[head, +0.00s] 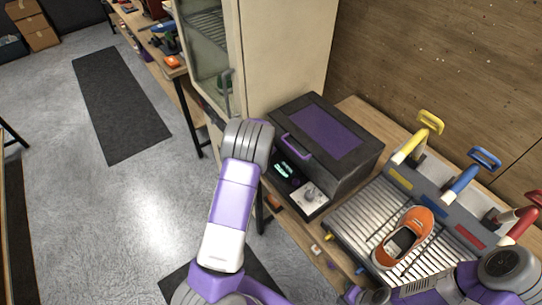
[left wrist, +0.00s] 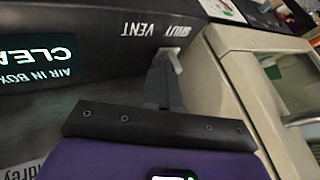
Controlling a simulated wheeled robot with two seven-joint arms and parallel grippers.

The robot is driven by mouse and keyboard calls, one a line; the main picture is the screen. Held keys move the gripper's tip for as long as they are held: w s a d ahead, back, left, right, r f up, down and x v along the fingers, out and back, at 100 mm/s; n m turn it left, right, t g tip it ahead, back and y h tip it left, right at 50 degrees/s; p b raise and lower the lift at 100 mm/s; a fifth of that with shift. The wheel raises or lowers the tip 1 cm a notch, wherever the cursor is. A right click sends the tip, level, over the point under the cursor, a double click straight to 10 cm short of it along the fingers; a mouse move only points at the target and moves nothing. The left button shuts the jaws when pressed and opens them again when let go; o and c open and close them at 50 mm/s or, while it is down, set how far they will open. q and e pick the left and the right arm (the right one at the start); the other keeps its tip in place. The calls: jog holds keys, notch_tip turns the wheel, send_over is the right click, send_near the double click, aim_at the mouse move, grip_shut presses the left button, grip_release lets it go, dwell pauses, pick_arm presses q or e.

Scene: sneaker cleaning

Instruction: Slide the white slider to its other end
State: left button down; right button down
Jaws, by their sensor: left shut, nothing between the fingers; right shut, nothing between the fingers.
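The white slider (left wrist: 173,60) shows in the left wrist view as a small pale tab on the side of the dark box. It is by the upside-down "SHUT" and "VENT" lettering, nearer "SHUT". My left gripper (left wrist: 163,72) is shut and empty, its fingertips right at the slider. They seem to touch it, but the contact is partly hidden. In the head view, the dark box (head: 361,149) with a purple lid panel stands on the bench; my left arm hides the slider and left gripper there. My right gripper (head: 362,295) is shut and empty at the bottom edge.
An orange sneaker (head: 421,222) lies on a ribbed metal tray (head: 357,214) right of the box. Yellow, blue and red handles stand behind it. A cream cabinet (head: 281,45) stands close behind the box. A lit display (left wrist: 38,64) is on the box.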

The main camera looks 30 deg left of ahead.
pick_arm(q)
jog(key=shift+a+r, duration=0.2)
jog(key=shift+a, duration=0.1)
jog(key=d, duration=0.2)
jog(key=s+d, duration=0.1)
jog(key=d, duration=0.1)
jog(key=shift+s+d+f, duration=0.15)
jog(key=shift+s, duration=0.05)
jog(key=v, duration=1)
jog(key=shift+p, duration=0.4)
jog(key=shift+s+f, duration=0.1)
jog(key=shift+s, duration=0.05)
